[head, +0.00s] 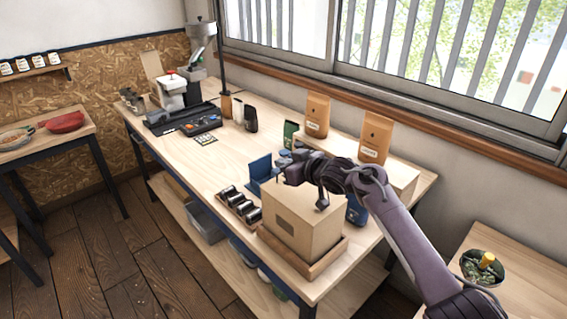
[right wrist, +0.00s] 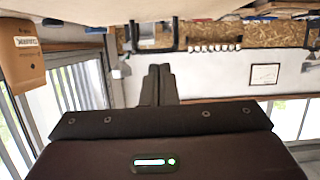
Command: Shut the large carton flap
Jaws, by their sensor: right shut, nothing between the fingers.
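The cardboard carton (head: 283,222) stands upright on a wooden tray (head: 312,267) at the near right end of the workbench. Its front face carries a darker square label. Its top looks roughly flat, but my right arm covers part of it, and I cannot tell how the large flap lies. My right gripper (head: 281,170) is just above the carton's back left top edge, shut and empty, pointing left. I cannot tell whether it touches the carton. Its two fingers (right wrist: 158,85) show pressed together in the right wrist view. My left gripper is not in view.
Beside the carton are a rack of dark-lidded jars (head: 238,207), a blue folded item (head: 261,168) and a blue bag (head: 357,211). Kraft bags (head: 376,138) stand on a ledge behind. A grinder (head: 171,92) and scale are farther left. The workbench middle (head: 195,160) is mostly clear.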

